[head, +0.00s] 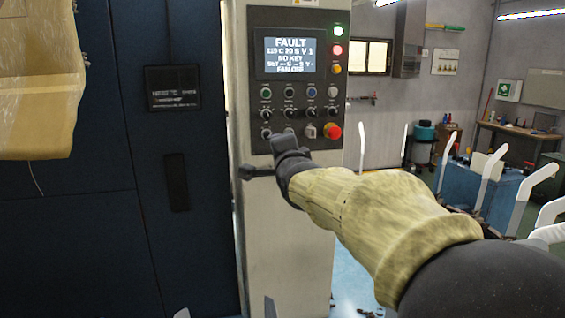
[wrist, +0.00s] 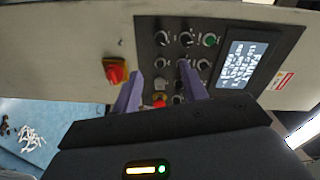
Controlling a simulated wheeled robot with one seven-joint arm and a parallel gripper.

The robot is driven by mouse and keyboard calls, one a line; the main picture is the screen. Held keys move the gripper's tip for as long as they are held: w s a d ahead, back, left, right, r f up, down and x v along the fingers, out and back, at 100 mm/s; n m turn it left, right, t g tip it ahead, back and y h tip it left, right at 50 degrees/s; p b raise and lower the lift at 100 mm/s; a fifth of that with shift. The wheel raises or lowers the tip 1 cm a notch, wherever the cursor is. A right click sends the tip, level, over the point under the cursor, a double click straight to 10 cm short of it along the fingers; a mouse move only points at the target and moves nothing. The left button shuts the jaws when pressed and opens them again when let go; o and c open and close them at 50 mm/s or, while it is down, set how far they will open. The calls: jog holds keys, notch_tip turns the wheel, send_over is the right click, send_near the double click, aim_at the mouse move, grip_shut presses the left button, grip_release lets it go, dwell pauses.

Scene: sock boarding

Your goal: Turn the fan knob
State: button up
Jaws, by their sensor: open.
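The black control panel (head: 300,75) is on the pale cabinet, with rows of buttons and small knobs below its screen. Black knobs fill the middle row (head: 288,113) and part of the lowest row (head: 266,132). I cannot read which is the fan knob. My gripper (head: 287,145) is in front of the panel's lower edge in the head view. In the wrist view its two purple fingers (wrist: 161,92) are apart, with nothing held. Between them show a grey-white control (wrist: 160,83) and a red knob (wrist: 160,100). I cannot tell whether the fingers touch the panel.
The screen (head: 290,55) reads FAULT, with a line like FAN OFF. A red switch on a yellow plate (wrist: 115,72) sits below the panel. A black handle (head: 257,172) sticks out at left. White upright forms (head: 490,175) stand at right.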

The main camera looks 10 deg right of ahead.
jog(key=shift+s, duration=1.45)
jog(key=s+f+n+g+p, duration=0.2)
jog(key=s+f+n+g, duration=0.1)
jog(key=f, duration=0.6)
jog(key=s+f+n+g+p, duration=0.2)
jog(key=s+f+n+g, duration=0.15)
jog(key=f, duration=0.45)
jog(key=s+f+n+g+p, duration=0.2)
jog(key=s+f+n+g, duration=0.6)
jog(key=s+f, duration=0.6)
jog(key=shift+s+f+n+p, duration=0.3)
jog(key=shift+s+n, duration=0.15)
jog(key=shift+s, duration=0.7)
jog(key=shift+g, duration=0.25)
